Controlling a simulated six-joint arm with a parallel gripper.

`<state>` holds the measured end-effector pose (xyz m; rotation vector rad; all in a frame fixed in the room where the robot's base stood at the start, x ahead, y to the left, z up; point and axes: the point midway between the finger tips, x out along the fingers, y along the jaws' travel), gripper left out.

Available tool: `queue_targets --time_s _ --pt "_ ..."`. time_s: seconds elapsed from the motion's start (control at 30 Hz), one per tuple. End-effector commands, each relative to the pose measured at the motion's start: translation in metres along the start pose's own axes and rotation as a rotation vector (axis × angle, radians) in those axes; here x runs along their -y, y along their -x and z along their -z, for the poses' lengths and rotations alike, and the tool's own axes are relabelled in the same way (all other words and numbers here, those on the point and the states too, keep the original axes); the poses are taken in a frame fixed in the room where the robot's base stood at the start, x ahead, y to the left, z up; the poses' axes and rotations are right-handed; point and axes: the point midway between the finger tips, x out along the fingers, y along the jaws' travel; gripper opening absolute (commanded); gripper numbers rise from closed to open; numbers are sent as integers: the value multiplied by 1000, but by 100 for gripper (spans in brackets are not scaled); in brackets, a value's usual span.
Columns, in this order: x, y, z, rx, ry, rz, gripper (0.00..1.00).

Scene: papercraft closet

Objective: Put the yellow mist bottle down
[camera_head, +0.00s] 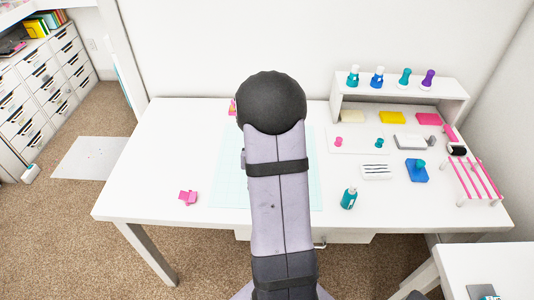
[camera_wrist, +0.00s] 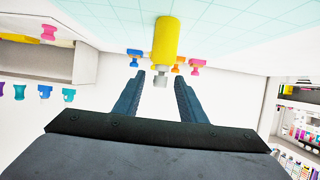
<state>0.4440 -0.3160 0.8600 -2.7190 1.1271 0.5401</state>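The yellow mist bottle (camera_wrist: 165,40) shows in the wrist view, just beyond my fingertips, with its grey nozzle end (camera_wrist: 160,80) toward me. It appears to stand on the pale gridded cutting mat (camera_wrist: 100,14), though its base contact is hard to judge. My gripper (camera_wrist: 161,76) is open, with one finger on each side of the nozzle and visible gaps between. In the head view my arm hides the bottle and the gripper; the mat (camera_head: 228,175) shows beside the arm.
Small blue (camera_wrist: 134,57) and pink (camera_wrist: 197,66) pieces stand near the bottle. In the head view, a teal bottle (camera_head: 349,199) stands right of the mat, and a pink piece (camera_head: 188,197) lies left. A shelf (camera_head: 400,84) holds several bottles. The table's left part is mostly clear.

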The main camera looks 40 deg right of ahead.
Motion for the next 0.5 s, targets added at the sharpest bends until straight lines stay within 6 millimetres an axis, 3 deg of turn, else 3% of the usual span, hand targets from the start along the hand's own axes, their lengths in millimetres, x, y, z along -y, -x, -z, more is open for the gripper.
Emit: queue_targets --time_s 0.5 --pt "0 -48 5 1 0 -1 38"
